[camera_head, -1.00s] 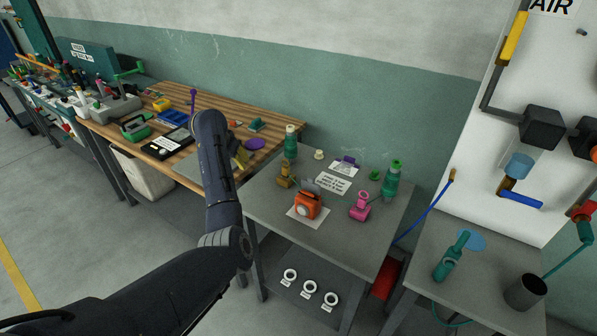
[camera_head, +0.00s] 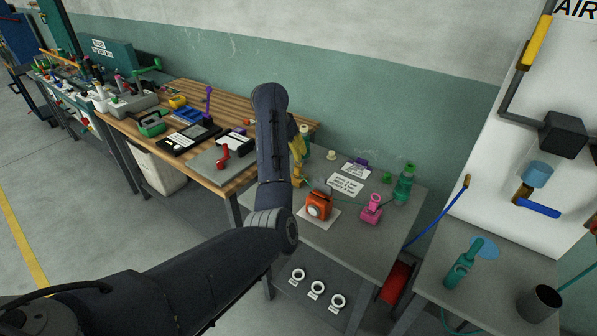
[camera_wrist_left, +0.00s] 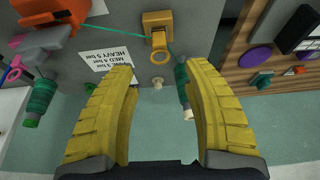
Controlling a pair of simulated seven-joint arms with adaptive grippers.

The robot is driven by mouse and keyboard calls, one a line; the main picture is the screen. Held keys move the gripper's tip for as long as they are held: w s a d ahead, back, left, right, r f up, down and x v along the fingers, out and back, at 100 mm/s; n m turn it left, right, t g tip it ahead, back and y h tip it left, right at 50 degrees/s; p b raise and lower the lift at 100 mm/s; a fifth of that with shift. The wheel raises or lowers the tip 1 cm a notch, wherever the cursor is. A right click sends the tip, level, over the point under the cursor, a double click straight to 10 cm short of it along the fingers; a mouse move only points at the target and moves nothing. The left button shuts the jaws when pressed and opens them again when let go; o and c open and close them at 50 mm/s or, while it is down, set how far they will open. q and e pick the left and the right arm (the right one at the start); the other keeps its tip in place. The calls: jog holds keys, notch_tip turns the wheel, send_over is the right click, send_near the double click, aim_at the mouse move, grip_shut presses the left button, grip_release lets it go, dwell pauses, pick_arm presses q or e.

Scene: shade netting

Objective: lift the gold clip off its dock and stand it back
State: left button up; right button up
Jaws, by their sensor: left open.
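The gold clip (camera_wrist_left: 160,43) has a ring end and sits at a square gold block (camera_wrist_left: 158,19), apparently its dock, on the grey table. In the head view the clip (camera_head: 298,182) shows just right of my left arm, partly hidden. My left gripper (camera_wrist_left: 158,70), with yellow ribbed fingers, is open and empty. In the wrist view the ring lies ahead of the gap between the fingertips, apart from both. In the head view my arm hides most of the gripper (camera_head: 297,148). My right gripper is not in view.
A green bottle-shaped part (camera_wrist_left: 181,84) stands close by the right fingertip. A printed card (camera_wrist_left: 112,66) lies left of the clip. An orange device (camera_head: 319,206) and a pink ringed part (camera_head: 371,209) stand nearby. The wooden bench (camera_head: 225,178) adjoins at left.

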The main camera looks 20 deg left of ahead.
aim_at(298, 167)
pick_arm(q)
jog(key=shift+x, duration=5.55)
jog(key=shift+o, duration=0.2)
jog(key=c, duration=1.1)
